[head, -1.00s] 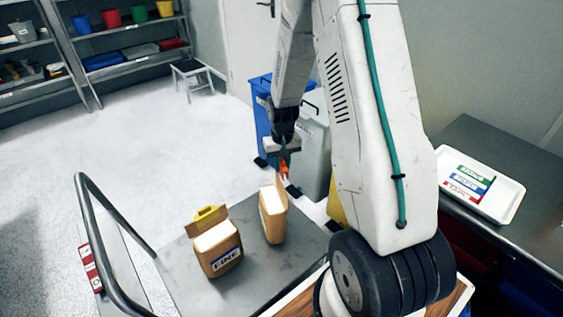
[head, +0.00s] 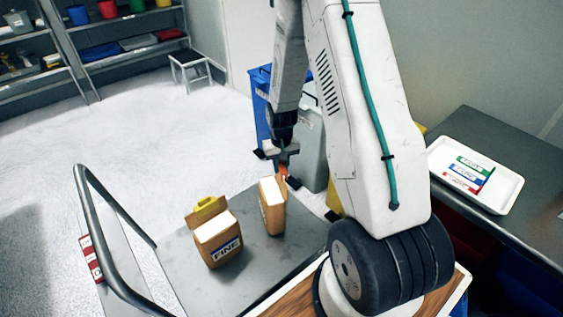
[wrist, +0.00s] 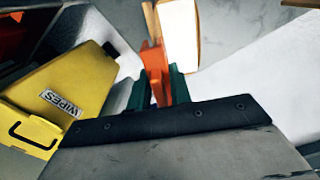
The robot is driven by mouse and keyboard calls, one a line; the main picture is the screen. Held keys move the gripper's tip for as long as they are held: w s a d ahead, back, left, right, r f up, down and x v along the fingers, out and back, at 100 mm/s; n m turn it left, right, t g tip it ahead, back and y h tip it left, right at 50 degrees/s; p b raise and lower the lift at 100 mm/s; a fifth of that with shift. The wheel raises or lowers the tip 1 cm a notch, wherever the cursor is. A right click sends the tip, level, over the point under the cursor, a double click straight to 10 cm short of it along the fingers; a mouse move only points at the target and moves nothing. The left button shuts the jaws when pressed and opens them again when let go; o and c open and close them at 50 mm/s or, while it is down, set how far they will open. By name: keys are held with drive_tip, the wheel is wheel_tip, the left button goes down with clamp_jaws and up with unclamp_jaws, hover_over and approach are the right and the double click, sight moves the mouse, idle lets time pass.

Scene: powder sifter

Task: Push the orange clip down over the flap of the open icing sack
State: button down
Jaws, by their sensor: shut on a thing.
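My gripper (head: 284,162) is shut on the orange clip (head: 284,171) and holds it pointing down at the top of the right-hand paper sack (head: 271,211). In the wrist view, the clip (wrist: 156,72) sits between my dark green fingertips (wrist: 158,88). Its far end meets the edge of the sack with the white top (wrist: 179,35), where a narrow brown flap (wrist: 149,20) stands up. I cannot tell whether the clip straddles the flap or only overlaps it in view. The sack stands upright on the grey trolley top; its label is not visible.
A yellow WIPES box (wrist: 60,95) is close to my gripper. Blue and grey bins stand behind. A white tray (head: 509,191) lies on the right bench.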

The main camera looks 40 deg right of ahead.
drive_tip(key=shift+f, duration=1.65)
drive_tip(key=c, duration=1.2)
unclamp_jaws()
wheel_tip(320, 180, up, 8)
drive_tip(key=shift+f, duration=0.1)
